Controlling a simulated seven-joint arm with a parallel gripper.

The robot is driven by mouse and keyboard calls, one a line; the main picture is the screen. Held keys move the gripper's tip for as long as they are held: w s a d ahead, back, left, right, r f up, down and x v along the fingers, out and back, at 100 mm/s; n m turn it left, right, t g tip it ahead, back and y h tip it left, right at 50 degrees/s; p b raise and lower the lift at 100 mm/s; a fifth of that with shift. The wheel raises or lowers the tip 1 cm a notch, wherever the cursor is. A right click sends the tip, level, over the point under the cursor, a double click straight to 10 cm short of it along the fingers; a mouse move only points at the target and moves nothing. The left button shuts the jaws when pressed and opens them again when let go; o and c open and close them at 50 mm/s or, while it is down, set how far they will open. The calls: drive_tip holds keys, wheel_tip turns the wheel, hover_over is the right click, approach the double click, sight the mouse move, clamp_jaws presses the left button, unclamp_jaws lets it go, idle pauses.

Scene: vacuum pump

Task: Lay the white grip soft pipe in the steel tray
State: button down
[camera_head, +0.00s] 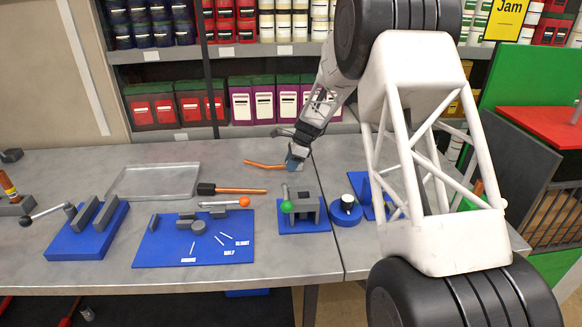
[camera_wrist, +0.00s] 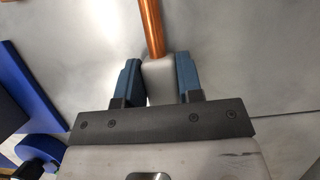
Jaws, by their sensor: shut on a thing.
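The white grip soft pipe is a copper-coloured rod (camera_head: 264,164) with a white grip (camera_wrist: 157,82). My gripper (camera_head: 295,160) is shut on the white grip. In the wrist view the grip sits between the two blue jaws (camera_wrist: 159,75), and the copper rod points away from them. In the head view the rod points left from the jaws, and the grip is mostly hidden. The steel tray (camera_head: 153,181) lies on the bench, left of my gripper and apart from it. It looks empty.
A second copper rod with a black grip (camera_head: 207,189) lies between the tray and my gripper. Shelves with tins stand behind.

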drive_tip(key=shift+r, duration=0.1)
drive_tip(key=shift+r, duration=0.8)
wheel_tip(320, 180, up, 2)
drive_tip(key=shift+r, duration=0.1)
drive_tip(key=s, duration=0.5)
drive_tip(key=s+d, duration=0.1)
drive_tip(key=s, duration=0.4)
drive_tip(key=s+r, duration=0.1)
drive_tip(key=s, duration=0.5)
drive_tip(key=shift+d, duration=0.3)
drive_tip(key=shift+w+r, duration=0.1)
drive_tip(key=shift+w, duration=0.05)
